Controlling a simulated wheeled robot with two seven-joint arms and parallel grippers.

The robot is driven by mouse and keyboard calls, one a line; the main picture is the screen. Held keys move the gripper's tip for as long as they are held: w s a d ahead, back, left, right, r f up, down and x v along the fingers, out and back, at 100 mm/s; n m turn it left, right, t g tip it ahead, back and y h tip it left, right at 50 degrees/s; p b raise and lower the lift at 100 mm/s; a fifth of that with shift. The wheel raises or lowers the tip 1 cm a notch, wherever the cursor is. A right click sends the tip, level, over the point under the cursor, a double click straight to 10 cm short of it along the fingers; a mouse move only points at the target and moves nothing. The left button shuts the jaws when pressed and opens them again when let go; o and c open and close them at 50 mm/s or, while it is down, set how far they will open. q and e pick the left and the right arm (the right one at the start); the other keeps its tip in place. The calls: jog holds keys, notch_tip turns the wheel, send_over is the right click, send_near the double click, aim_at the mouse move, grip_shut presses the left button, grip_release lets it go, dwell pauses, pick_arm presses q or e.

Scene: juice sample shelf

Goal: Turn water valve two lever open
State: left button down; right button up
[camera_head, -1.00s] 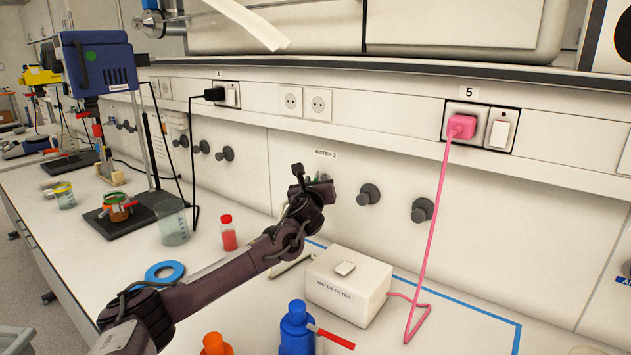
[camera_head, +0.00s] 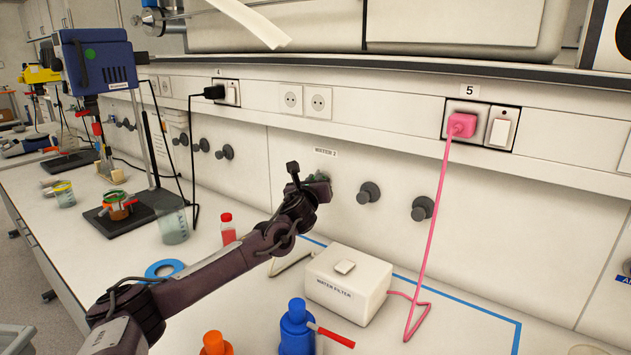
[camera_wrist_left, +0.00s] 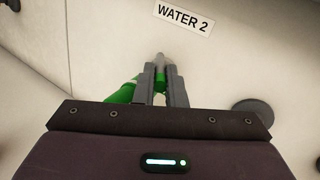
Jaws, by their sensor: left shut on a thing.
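The water valve two sits on the back wall under a label reading WATER 2 (camera_wrist_left: 184,16); the label also shows in the head view (camera_head: 325,152). In the left wrist view the valve's green lever (camera_wrist_left: 122,94) reaches up from the lower left to between my fingers. My left gripper (camera_wrist_left: 164,76) is shut on the lever, with a bit of green showing between the fingertips. In the head view my left gripper (camera_head: 322,186) is against the wall below the label and hides most of the valve. My right gripper is not in view.
Dark round knobs (camera_head: 368,193) stick out of the wall to the right of the valve. A white water filter box (camera_head: 348,285) stands on the bench below. A pink cable (camera_head: 433,220) hangs from socket 5. A blue bottle (camera_head: 296,328) and a red-capped bottle (camera_head: 228,230) stand nearby.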

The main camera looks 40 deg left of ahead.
pick_arm(q)
jog(key=m+h, duration=0.1)
jog(key=a+m+t+h, duration=0.1)
jog(key=shift+s+a+f+h+b, duration=0.1)
jog(key=shift+s+h+b, duration=0.2)
jog(key=shift+h, duration=0.1)
jog(key=m+h, duration=0.1)
jog(key=a+m+t+h+b, duration=0.1)
jog(key=h, duration=0.1)
jog(key=shift+s+b, duration=0.15)
jog(key=shift+b, duration=0.15)
jog(key=shift+a+m+t+h, duration=0.2)
jog(key=shift+m+t+h, duration=0.3)
jog(key=shift+h, duration=0.5)
jog(key=c, duration=1.5)
grip_release()
jog(key=shift+s+b, duration=0.15)
jog(key=shift+b, duration=0.2)
